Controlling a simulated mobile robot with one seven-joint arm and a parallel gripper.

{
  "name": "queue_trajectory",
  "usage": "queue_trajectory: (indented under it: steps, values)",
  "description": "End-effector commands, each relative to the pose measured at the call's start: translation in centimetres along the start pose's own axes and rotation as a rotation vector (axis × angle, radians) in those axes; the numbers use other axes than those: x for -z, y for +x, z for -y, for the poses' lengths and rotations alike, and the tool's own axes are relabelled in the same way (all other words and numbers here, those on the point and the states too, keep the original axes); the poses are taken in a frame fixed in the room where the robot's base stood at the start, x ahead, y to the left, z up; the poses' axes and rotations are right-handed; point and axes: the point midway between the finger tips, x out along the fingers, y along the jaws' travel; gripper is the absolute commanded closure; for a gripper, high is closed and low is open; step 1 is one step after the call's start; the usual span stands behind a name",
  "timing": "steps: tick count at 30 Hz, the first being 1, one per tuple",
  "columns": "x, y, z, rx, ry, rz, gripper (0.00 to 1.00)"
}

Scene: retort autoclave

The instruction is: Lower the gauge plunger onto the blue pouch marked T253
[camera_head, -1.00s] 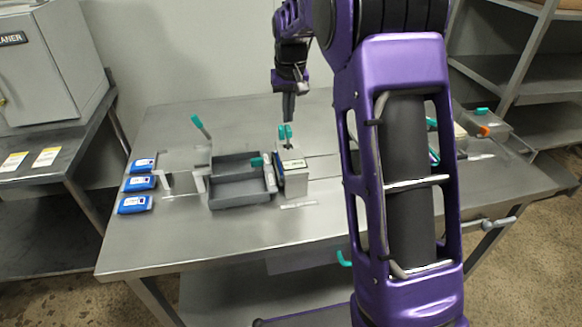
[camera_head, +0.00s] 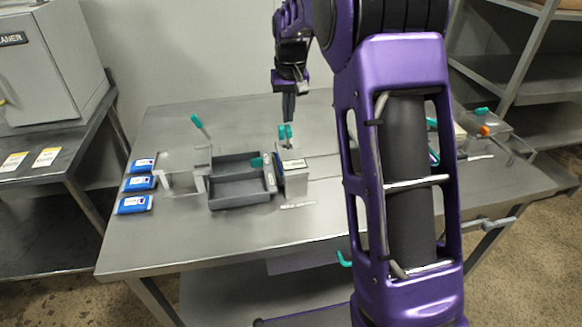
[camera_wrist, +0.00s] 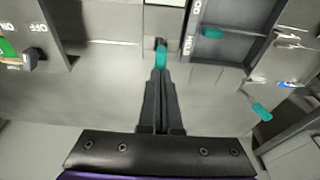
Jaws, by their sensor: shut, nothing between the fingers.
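My gripper (camera_head: 289,121) is shut and empty, pointing down at the back of the box-shaped station. Its fingertips are close to an upright teal handle (camera_head: 285,132); in the wrist view the gripper (camera_wrist: 160,73) lies just short of the teal handle (camera_wrist: 161,55). I cannot tell whether they touch, or whether this handle is the gauge plunger. Three blue pouches lie in a column at the table's left: back (camera_head: 143,165), middle (camera_head: 140,183) and front (camera_head: 134,204). Their white labels are too small to read, so I cannot tell which is T253.
A grey two-part tray (camera_head: 240,190) stands left of the pale box (camera_head: 294,178). A tilted teal-tipped lever (camera_head: 200,125) rises behind the tray. More teal-handled fittings (camera_head: 482,112) stand at the right. The table's front (camera_head: 220,245) is clear.

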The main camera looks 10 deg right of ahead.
Motion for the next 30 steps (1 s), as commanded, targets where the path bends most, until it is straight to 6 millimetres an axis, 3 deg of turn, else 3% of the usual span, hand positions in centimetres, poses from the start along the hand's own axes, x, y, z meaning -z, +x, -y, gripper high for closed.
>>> queue_trajectory:
  steps: [30]
  values:
    - [-0.2,1.3,0.0,0.000,0.000,0.000,1.00]
